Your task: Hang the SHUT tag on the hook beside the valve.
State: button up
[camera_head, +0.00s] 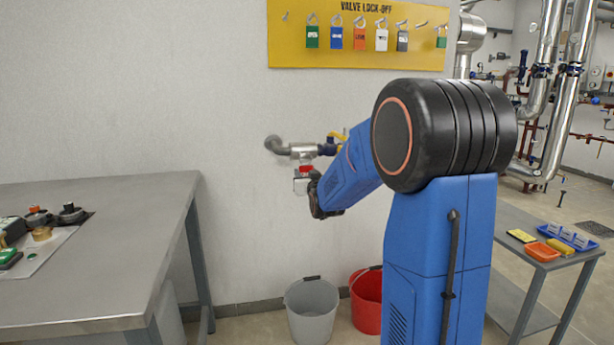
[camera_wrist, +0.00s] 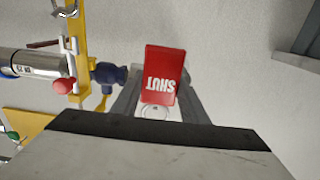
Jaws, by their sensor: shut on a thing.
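The red SHUT tag (camera_wrist: 165,70) is in my gripper (camera_wrist: 161,92), between its two grey fingers. Its white lettering reads upside down in the wrist view, and a pale ring shows at its lower end. The valve (camera_wrist: 108,73) is left of the tag, with a dark blue body and a yellow handle. White hooks (camera_wrist: 69,46) on a yellow bar are further left, apart from the tag. In the head view the valve (camera_head: 327,147) is on the wall pipe, and my dark gripper is low beside it, partly hidden by my arm.
The metal pipe (camera_head: 303,150) stands out from the wall. A yellow lock-off board (camera_head: 290,52) with several padlocks hangs above. A steel bench (camera_head: 95,215) is at left, a side table (camera_head: 515,222) at right. A grey bucket (camera_head: 312,312) and a red bucket (camera_head: 366,300) stand below.

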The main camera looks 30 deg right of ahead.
jog(key=shift+f+x, duration=0.2)
jog(key=shift+x, duration=1.85)
jog(key=shift+w+d+f, duration=0.15)
jog(key=shift+w+f, duration=0.35)
jog(key=o, duration=1.1)
jog(key=v, duration=1.7)
jog(key=shift+s, duration=0.2)
